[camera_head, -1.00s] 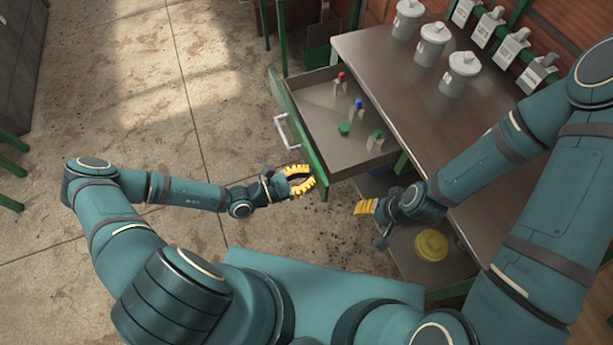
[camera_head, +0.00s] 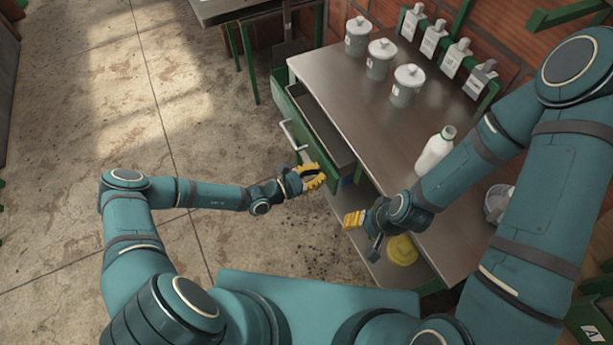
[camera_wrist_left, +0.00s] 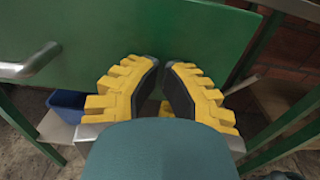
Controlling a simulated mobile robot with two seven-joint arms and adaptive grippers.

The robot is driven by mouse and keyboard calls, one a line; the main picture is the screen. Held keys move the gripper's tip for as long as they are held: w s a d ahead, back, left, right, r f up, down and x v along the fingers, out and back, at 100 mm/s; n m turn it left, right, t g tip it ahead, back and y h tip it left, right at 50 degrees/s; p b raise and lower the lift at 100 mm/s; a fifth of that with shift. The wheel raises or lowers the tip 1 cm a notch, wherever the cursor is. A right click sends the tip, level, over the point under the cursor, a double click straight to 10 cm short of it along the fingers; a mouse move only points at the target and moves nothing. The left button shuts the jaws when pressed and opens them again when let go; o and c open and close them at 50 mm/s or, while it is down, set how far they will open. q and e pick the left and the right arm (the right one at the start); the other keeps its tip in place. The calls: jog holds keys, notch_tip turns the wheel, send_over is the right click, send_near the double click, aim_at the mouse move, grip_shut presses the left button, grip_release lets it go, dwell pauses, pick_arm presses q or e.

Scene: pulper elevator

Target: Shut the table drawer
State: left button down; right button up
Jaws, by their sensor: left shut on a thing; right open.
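The table drawer (camera_head: 322,124) is partly open, its green front (camera_head: 289,108) standing out from the metal-topped table (camera_head: 342,92). A pale handle (camera_head: 292,136) is on the front; it also shows at left in the left wrist view (camera_wrist_left: 30,66). My left gripper (camera_head: 313,178) is at the near end of the drawer front, away from the handle. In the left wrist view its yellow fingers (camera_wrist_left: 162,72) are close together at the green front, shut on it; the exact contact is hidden. My right gripper (camera_head: 354,219) is open and empty beside the table's near side.
Several lidded canisters (camera_head: 380,57) and a white bottle (camera_head: 436,152) stand on the tabletop. A yellow round object (camera_head: 400,250) is on the lower shelf. Another table (camera_head: 232,10) stands behind.

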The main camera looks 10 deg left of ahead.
aim_at(339, 164)
pick_arm(q)
jog(key=p+x, duration=0.1)
jog(key=x, duration=0.6)
jog(key=shift+w+d, duration=0.1)
pick_arm(e)
jog(key=shift+w+d+r, duration=0.15)
jog(key=shift+w+r, duration=0.15)
jog(key=shift+r, duration=0.45)
pick_arm(q)
jog(key=shift+r, duration=0.1)
jog(key=shift+a, duration=0.45)
jog(key=p+v, duration=0.1)
jog(key=v, duration=1.2)
jog(key=shift+s, duration=0.35)
pick_arm(e)
jog(key=shift+s+a+r, duration=0.35)
jog(key=shift+s+r, duration=0.2)
jog(key=shift+s, duration=0.2)
